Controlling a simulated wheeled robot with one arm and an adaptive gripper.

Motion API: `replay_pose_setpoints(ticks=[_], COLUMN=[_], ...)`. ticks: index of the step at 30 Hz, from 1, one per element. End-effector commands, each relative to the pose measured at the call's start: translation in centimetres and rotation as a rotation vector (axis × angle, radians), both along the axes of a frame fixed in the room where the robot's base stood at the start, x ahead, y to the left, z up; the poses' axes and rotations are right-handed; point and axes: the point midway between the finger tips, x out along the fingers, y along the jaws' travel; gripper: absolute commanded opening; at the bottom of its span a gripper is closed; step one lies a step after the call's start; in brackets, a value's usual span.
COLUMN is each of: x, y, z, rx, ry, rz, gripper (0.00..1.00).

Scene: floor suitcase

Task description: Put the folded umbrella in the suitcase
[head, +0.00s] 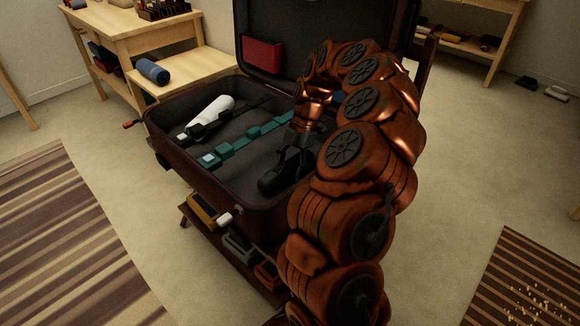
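The open suitcase (215,186) is dark, with its lid raised at the back. My gripper (283,172) is black and reaches down into the right part of the suitcase, low over its floor. My copper arm hides part of that side. I cannot tell whether the fingers are open or shut, or whether a dark thing is between them. A white, tapered object with a dark end (212,112) lies in the left part of the suitcase; I cannot tell if it is the folded umbrella. A blue rolled object (152,71) lies on the wooden side table.
A teal strap with a buckle (240,146) crosses the suitcase floor. A red pouch (262,54) is on the lid. The suitcase stands on a low rack holding several items (238,246). Wooden tables (165,62) stand behind left; striped rugs lie on both sides.

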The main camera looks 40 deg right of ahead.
Motion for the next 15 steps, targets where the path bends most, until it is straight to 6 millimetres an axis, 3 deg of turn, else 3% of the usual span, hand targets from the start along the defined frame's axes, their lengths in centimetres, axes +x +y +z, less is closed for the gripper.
replay_pose_setpoints(ticks=[11, 15], x=[0.01, 0.10], y=[0.00, -0.30], z=[0.10, 0.98], rx=[0.000, -0.002], ry=[0.000, -0.001], rz=[0.000, -0.003], gripper=[0.77, 0.77])
